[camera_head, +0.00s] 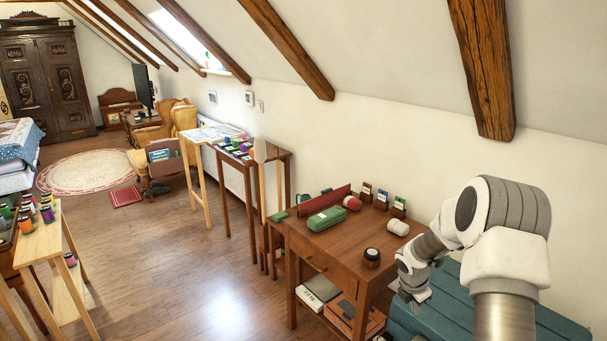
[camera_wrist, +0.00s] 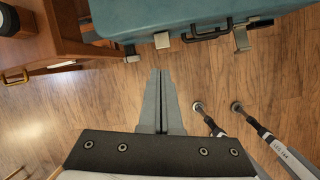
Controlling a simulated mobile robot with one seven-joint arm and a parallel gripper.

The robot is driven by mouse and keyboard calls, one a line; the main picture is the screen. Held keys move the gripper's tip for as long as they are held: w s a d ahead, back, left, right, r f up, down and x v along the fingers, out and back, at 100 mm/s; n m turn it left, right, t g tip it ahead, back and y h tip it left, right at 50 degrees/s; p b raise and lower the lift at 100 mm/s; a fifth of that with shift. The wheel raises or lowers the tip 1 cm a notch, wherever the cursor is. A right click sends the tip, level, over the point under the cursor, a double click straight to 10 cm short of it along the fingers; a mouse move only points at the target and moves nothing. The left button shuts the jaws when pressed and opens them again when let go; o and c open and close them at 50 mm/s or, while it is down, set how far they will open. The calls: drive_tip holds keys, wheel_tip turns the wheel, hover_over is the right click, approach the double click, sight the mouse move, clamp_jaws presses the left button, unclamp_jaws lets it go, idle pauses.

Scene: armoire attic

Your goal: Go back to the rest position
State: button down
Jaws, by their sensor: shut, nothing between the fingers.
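My gripper (camera_wrist: 161,100) points down over the wood floor in the wrist view. Its two grey fingers are together with nothing between them. In the head view my arm is folded at the right, and the gripper (camera_head: 408,300) hangs low beside the right end of the brown wooden desk (camera_head: 330,243), in front of the teal chest (camera_head: 455,300). The fingertips are small and hard to make out there. In the wrist view the teal chest (camera_wrist: 180,18) lies at the top, apart from the fingers.
The desk holds a green case (camera_head: 327,219), a dark round jar (camera_head: 372,257), a white roll (camera_head: 398,227) and several small items. A sloped beam (camera_head: 483,70) comes down above my arm. Open floor (camera_head: 190,250) lies left of the desk. A light wooden stand (camera_head: 40,240) with jars is at far left.

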drive_tip(key=s+a+r+m, duration=0.3)
drive_tip(key=s+r+m, duration=0.1)
drive_tip(key=r, duration=0.4)
drive_tip(key=s+a+r+m+t, duration=0.1)
drive_tip(key=s+a+r+m, duration=0.2)
drive_tip(key=r, duration=0.5)
drive_tip(key=s+a+r+m, duration=0.2)
drive_tip(key=s+r+m, duration=0.25)
drive_tip(key=r, duration=0.35)
drive_tip(key=s+a+r+m+y, duration=0.1)
drive_tip(key=s+a+r+m, duration=0.1)
drive_tip(key=s, duration=0.5)
drive_tip(key=s+a+r+m+t+y, duration=0.1)
drive_tip(key=s+a+r+m, duration=0.1)
drive_tip(key=s+a+m, duration=0.2)
drive_tip(key=s+a+r+m+t+y, duration=0.1)
drive_tip(key=s+a+r+m, duration=0.2)
drive_tip(key=s, duration=0.7)
drive_tip(key=shift+a+m, duration=0.5)
drive_tip(key=shift+m, duration=0.45)
drive_tip(key=shift+s, duration=0.15)
